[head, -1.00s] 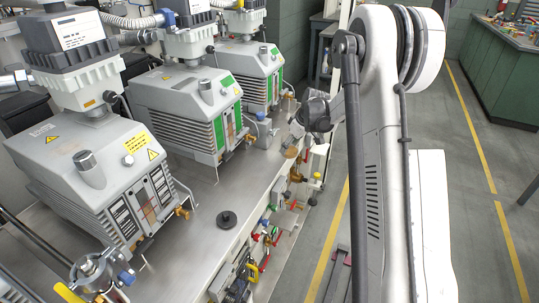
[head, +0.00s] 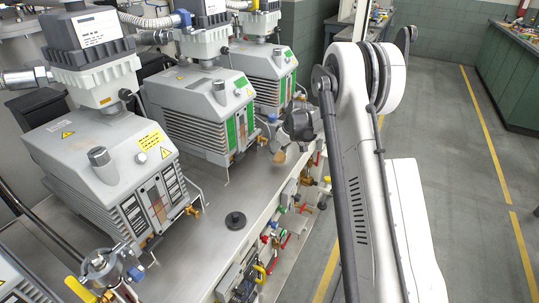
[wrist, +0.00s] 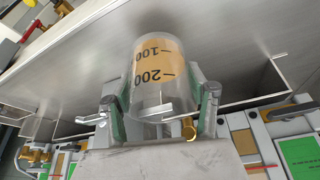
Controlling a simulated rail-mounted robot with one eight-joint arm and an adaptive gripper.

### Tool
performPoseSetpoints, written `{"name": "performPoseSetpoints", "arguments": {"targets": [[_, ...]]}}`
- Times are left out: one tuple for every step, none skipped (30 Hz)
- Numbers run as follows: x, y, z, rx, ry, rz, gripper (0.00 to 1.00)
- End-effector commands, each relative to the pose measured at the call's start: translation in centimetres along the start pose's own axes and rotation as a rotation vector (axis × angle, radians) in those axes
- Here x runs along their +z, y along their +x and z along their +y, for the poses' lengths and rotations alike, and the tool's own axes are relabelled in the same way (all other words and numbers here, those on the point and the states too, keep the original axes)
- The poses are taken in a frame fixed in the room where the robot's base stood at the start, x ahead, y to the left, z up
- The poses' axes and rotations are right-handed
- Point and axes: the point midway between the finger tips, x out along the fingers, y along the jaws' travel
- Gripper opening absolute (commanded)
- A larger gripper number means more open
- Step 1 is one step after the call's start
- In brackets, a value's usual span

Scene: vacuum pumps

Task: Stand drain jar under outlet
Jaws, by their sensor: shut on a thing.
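A clear drain jar (wrist: 158,78) with 100 and 200 scale marks and an amber tint fills the middle of the wrist view. My gripper (wrist: 160,97) is shut on it, one green-padded finger on each side. In the head view my gripper (head: 281,150) is over the right edge of the bench, near the middle and far pumps; the jar shows there only as a small brownish patch. A brass fitting (wrist: 190,128) shows just beyond the jar in the wrist view. Brass outlet fittings also show on the near pump (head: 192,210) and the middle pump (head: 238,157).
The steel bench top (head: 205,245) has clear room in front of the pumps. A black round knob-like disc (head: 235,221) stands on it. Several coloured valves and fittings (head: 270,240) line the bench's right side. The floor aisle at right is open.

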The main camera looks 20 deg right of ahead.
Motion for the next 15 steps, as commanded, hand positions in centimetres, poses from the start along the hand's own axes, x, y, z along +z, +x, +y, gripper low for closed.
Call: {"name": "performPoseSetpoints", "arguments": {"targets": [[-0.1, 0.1, -0.1, 0.0, 0.0, 0.0, 0.17], [-0.2, 0.2, -0.1, 0.0, 0.0, 0.0, 0.17], [-0.4, 0.4, -0.2, 0.0, -0.001, 0.0, 0.17], [-0.5, 0.6, -0.2, 0.0, -0.001, 0.0, 0.17], [-0.7, 0.8, -0.3, 0.0, -0.001, 0.0, 0.17], [-1.0, 1.2, -0.4, 0.0, 0.0, 0.0, 0.17], [-1.3, 1.6, -0.5, 0.0, 0.0, 0.0, 0.17], [-1.5, 1.9, -0.6, 0.0, 0.0, 0.0, 0.17], [-1.9, 2.4, -0.8, -0.001, -0.001, -0.001, 0.17], [-2.1, 2.9, -0.9, 0.0, -0.002, -0.001, 0.17], [-2.3, 3.3, -1.0, 0.0, -0.002, -0.001, 0.17], [-2.5, 3.6, -1.0, 0.0, -0.001, -0.001, 0.17], [-2.6, 3.8, -1.1, 0.0, 0.0, -0.001, 0.17], [-2.7, 3.9, -1.1, 0.0, 0.0, -0.001, 0.17], [-2.7, 3.9, -1.1, 0.0, 0.001, -0.001, 0.17]]}}
